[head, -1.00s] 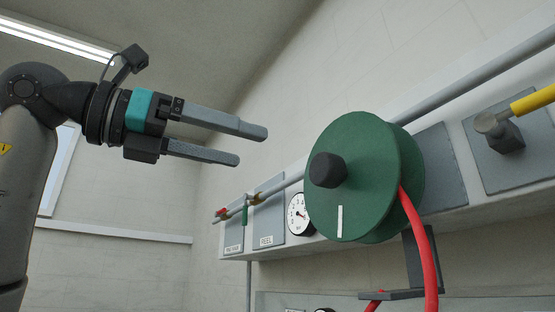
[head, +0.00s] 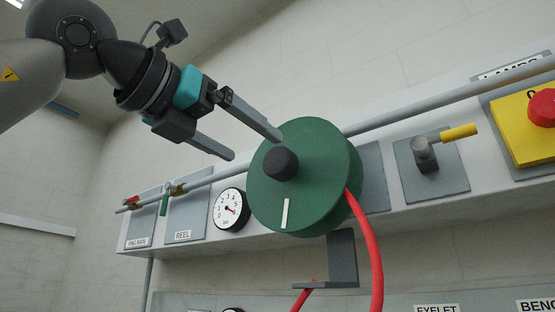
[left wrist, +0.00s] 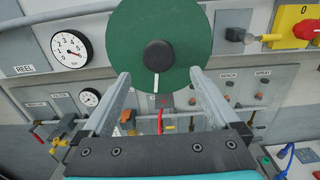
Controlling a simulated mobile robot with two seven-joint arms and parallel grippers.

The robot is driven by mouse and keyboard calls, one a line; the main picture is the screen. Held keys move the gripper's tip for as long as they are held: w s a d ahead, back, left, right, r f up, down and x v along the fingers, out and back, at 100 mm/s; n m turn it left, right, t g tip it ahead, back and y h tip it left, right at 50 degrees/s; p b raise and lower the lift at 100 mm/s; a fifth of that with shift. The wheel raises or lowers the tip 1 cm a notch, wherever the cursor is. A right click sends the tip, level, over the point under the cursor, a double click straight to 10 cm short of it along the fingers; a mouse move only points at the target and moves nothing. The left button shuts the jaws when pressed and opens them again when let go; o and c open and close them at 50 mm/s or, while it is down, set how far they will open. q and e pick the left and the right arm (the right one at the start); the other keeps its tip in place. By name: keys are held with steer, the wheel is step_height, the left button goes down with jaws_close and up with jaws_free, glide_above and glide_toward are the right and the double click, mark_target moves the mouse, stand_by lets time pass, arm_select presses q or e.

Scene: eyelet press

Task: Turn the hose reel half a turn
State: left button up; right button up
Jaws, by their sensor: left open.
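The hose reel (head: 310,205) is a green disc with a dark hub knob (head: 281,163) and a white mark (head: 285,213) low on its face. A red hose (head: 364,240) hangs from its right side. My left gripper (head: 257,148) is open and empty, just up and left of the hub in the head view. In the left wrist view the reel (left wrist: 135,35) is ahead, its hub (left wrist: 159,54) between and beyond the two fingers (left wrist: 160,80). The white mark there points down from the hub. I see no contact. My right gripper is in neither view.
A round gauge (head: 231,209) is left of the reel. A yellow-handled valve (head: 425,155) and a red button on a yellow box (head: 541,107) are to the right. A grey pipe (head: 450,92) runs behind the reel. A bracket (head: 342,258) sits below.

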mark_target(275, 160)
arm_select(q)
steer(key=p+x, duration=0.2)
steer(key=x, duration=0.6)
steer(key=shift+r, duration=0.1)
steer(key=shift+w+d+p, duration=0.3)
steer(key=shift+w+p, duration=0.05)
steer(key=shift+w, duration=0.25)
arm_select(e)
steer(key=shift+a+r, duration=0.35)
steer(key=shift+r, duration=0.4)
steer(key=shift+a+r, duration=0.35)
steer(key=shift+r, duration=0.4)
arm_select(q)
steer(key=shift+c, duration=0.3)
steer(key=c, duration=0.6)
jaws_close()
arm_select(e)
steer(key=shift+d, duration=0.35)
